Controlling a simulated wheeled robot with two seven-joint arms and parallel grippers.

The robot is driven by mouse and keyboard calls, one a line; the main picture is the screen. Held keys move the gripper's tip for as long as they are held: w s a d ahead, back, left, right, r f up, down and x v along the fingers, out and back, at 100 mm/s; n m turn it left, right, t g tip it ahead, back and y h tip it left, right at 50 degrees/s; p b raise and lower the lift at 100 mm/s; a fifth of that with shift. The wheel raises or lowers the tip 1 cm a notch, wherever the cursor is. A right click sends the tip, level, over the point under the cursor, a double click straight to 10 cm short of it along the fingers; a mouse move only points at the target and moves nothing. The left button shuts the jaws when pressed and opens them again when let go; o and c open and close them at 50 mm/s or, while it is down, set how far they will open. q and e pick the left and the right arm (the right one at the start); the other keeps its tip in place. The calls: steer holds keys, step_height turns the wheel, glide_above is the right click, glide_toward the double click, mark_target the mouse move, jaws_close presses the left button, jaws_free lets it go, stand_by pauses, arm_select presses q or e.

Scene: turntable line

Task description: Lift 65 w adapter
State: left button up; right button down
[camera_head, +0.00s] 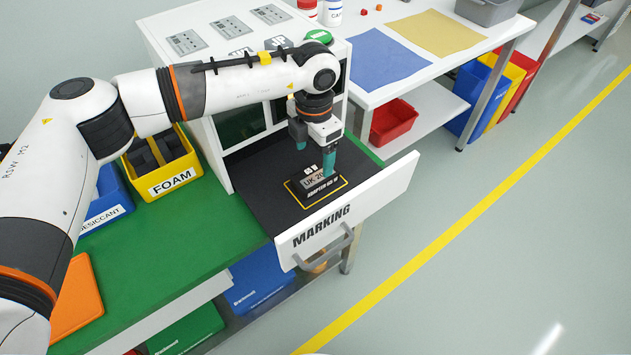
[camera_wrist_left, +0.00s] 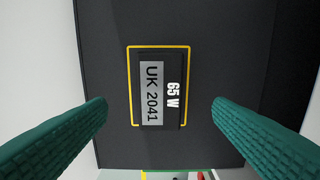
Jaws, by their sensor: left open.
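The 65 W adapter (camera_wrist_left: 174,98) is a dark block with a grey "UK 2041" plate. It lies inside a yellow outline on the black floor of the open MARKING drawer (camera_head: 262,204). In the head view the adapter (camera_head: 312,181) is partly covered by my left gripper (camera_head: 315,160). My left gripper is open, with its green fingers pointing down above the adapter. In the left wrist view the left gripper's fingers (camera_wrist_left: 160,112) are to either side of the adapter, apart from it. My right gripper is not in view.
The drawer front (camera_head: 345,215) stands out past the green bench (camera_head: 190,235). A yellow FOAM bin (camera_head: 170,178) and a blue DESICCANT bin (camera_head: 108,200) stand to the left. A red bin (camera_head: 393,122) is on the shelf at right. The drawer floor around the adapter is clear.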

mark_target(315, 174)
arm_select(q)
step_height(315, 174, down, 2)
steer(key=shift+d+f+b, duration=0.1)
steer(key=shift+f+b, duration=0.1)
steer(key=shift+b, duration=0.1)
step_height(315, 174, down, 4)
steer(key=shift+w+r+b, duration=0.1)
steer(key=shift+r+b, duration=0.1)
steer(key=shift+b, duration=0.6)
steer(key=shift+f, duration=0.1)
steer(key=c, duration=1.3)
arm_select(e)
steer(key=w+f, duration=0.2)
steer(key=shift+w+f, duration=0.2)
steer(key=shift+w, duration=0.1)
arm_select(q)
steer(key=shift+o, duration=0.2)
steer(key=shift+r, duration=0.25)
